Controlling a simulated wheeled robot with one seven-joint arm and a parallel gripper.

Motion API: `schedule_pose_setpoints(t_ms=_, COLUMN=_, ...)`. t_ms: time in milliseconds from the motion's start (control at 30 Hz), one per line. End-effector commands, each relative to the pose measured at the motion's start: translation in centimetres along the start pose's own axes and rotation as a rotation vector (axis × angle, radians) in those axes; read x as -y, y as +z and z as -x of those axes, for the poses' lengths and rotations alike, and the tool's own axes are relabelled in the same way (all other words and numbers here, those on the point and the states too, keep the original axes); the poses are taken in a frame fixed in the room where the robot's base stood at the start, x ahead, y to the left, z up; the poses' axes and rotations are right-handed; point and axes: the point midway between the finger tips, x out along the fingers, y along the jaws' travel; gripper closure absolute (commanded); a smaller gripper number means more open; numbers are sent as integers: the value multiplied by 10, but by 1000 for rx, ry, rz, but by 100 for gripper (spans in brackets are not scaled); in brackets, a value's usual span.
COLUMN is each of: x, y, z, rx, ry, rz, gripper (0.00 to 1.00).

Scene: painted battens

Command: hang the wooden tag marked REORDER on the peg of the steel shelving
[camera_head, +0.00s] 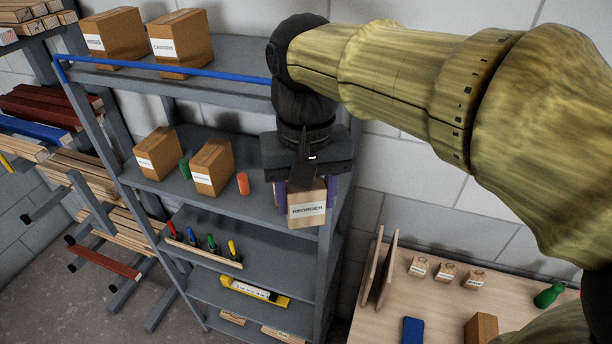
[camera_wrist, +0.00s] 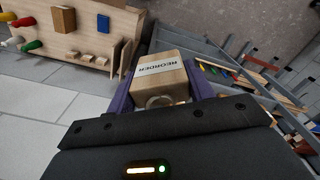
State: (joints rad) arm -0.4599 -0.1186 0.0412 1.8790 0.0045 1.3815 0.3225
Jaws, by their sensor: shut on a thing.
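The wooden tag marked REORDER (camera_head: 306,208) is a light block with a white label. My gripper (camera_head: 306,192) is shut on it, with a purple finger on each side. In the wrist view the tag (camera_wrist: 160,72) sits between the fingers (camera_wrist: 160,88), and a pale ring shows at its near end. The grey steel shelving (camera_head: 262,242) stands beneath and behind my gripper, which is at the right end of its middle shelf. I cannot make out the peg in either view; my gripper and the tag cover part of the shelving.
Cardboard boxes (camera_head: 211,167), a green cylinder (camera_head: 184,169) and an orange cylinder (camera_head: 243,184) stand left of the tag. A rack of pens (camera_head: 205,247) is lower. A workbench (camera_head: 385,318) at right holds upright boards (camera_head: 378,270), small labelled blocks (camera_head: 446,272) and a green object (camera_head: 549,295).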

Motion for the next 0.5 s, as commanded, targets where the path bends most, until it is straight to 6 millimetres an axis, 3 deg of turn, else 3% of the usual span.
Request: schedule_pose_setpoints(t_ms=500, x=-8, y=-15, z=-2, rx=0, ry=0, rz=0, gripper=71)
